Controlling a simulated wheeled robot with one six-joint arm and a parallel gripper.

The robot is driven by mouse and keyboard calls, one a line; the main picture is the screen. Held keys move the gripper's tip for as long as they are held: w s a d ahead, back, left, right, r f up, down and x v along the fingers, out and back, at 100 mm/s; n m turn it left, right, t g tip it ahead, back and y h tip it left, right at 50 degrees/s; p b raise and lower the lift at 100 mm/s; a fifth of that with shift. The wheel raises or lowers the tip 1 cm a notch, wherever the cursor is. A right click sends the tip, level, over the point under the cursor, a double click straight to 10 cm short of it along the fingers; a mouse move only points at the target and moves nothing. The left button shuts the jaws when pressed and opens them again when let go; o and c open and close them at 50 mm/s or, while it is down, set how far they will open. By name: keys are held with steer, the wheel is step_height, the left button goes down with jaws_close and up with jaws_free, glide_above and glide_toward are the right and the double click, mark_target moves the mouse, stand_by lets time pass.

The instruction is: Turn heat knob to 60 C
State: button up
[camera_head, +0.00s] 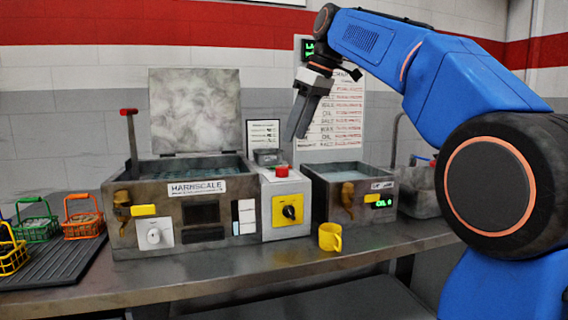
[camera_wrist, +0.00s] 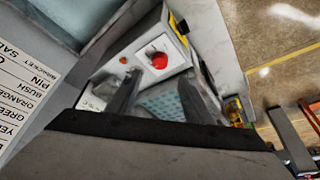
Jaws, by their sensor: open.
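A white round knob (camera_head: 154,236) sits on a white plate on the front of the left tank (camera_head: 222,216) labelled HARNSCALE. A black knob (camera_head: 289,212) on a yellow plate sits on the front of the grey control box (camera_head: 264,231) between the two tanks. I cannot read which knob is the heat knob. My gripper (camera_head: 297,134) is open and empty, pointing down above the control box, apart from both knobs.
The left tank's lid (camera_head: 196,110) stands open. A right tank (camera_head: 340,172) with a green display stands beside the box. A yellow mug (camera_head: 330,237) stands at the bench front. Wire baskets (camera_head: 83,218) and a black mat (camera_head: 62,262) lie left. A red-topped lever (camera_head: 131,135) rises at the left tank.

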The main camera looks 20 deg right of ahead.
mark_target(282, 167)
steer(key=x, duration=1)
steer(key=c, duration=1)
